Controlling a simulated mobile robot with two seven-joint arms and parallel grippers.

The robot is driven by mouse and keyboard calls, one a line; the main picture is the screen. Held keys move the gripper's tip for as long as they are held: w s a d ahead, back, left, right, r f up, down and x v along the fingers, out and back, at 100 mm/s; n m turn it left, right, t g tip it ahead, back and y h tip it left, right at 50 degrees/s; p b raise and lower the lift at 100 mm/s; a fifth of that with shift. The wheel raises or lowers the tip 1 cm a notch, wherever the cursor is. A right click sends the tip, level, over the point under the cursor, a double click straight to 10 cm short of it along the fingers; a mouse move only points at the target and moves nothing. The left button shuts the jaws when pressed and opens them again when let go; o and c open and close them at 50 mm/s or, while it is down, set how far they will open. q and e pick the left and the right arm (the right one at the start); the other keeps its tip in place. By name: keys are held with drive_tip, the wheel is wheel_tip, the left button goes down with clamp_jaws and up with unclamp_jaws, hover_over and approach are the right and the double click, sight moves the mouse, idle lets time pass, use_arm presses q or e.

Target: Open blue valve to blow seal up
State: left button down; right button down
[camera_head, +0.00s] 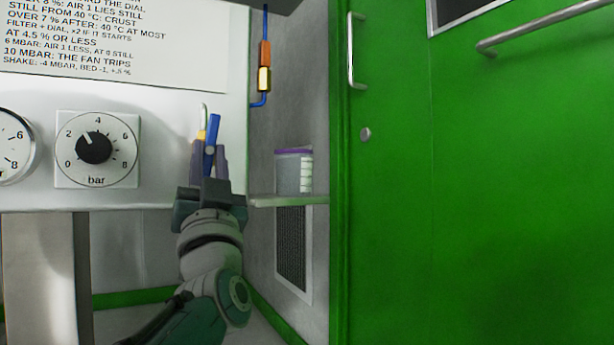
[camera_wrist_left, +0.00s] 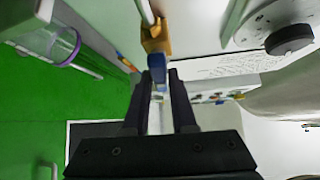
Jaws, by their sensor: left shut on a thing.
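The blue valve handle (camera_head: 212,131) stands roughly upright in front of the white panel, right of the bar dial. My left gripper (camera_head: 209,162) reaches up to it from below, its fingers on either side of the handle. In the left wrist view the blue handle (camera_wrist_left: 157,67) sits at the fingertips of my left gripper (camera_wrist_left: 157,78), which is shut on it. The brass valve body (camera_wrist_left: 155,36) and a pale pipe (camera_wrist_left: 147,11) show beyond it. The handle's lower part is hidden by the fingers in the head view. My right gripper is not in view.
A bar dial with a black knob (camera_head: 94,148) and a gauge (camera_head: 12,146) are on the panel to the left. A purple-lidded clear container (camera_head: 293,172) stands on a small shelf (camera_head: 288,201) right of my arm. A green door (camera_head: 480,200) fills the right.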

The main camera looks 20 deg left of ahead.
use_arm(q)
drive_tip(key=shift+n+y, duration=0.4)
drive_tip(key=shift+n, duration=0.1)
drive_tip(key=c, duration=0.7)
unclamp_jaws()
drive_tip(key=shift+c, duration=0.2)
drive_tip(key=p+v, duration=0.2)
drive_tip(key=v, duration=0.8)
drive_tip(key=shift+d+r, duration=0.15)
drive_tip(key=shift+r, duration=0.05)
